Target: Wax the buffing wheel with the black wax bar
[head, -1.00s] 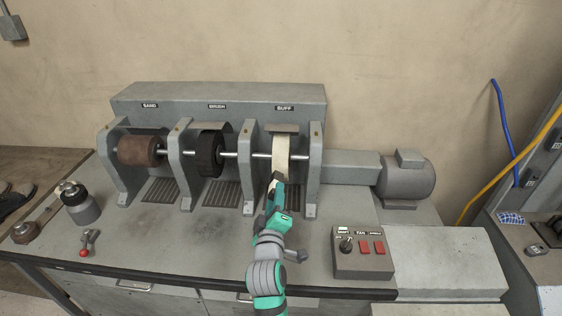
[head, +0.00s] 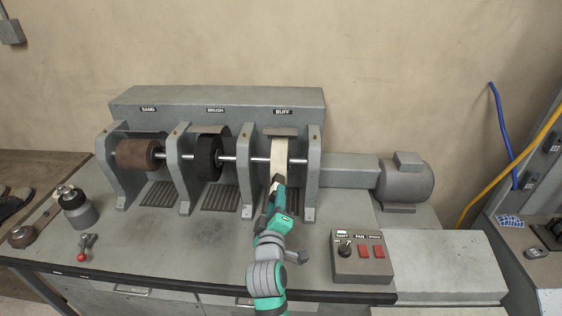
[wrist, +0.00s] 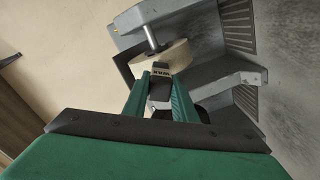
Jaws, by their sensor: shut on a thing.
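The cream buffing wheel (head: 281,158) sits on the shaft under the BUFF label. It also shows in the wrist view (wrist: 180,57). My gripper (head: 278,182) is just in front of its lower face. In the wrist view my gripper (wrist: 160,82) has its two green fingers shut on the black wax bar (wrist: 160,69), a small dark block with pale lettering. The bar's far end overlaps the wheel's rim and appears to be at or touching it; a small gap cannot be ruled out. In the head view the bar is too small to make out clearly.
Grey guard plates (head: 312,175) flank the wheel. The brush wheel (head: 207,158) and sanding wheel (head: 139,154) are to the left. A control box (head: 361,262) with a knob and red switches is at right. A canister (head: 78,207) and a red-tipped lever (head: 86,247) stand at left.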

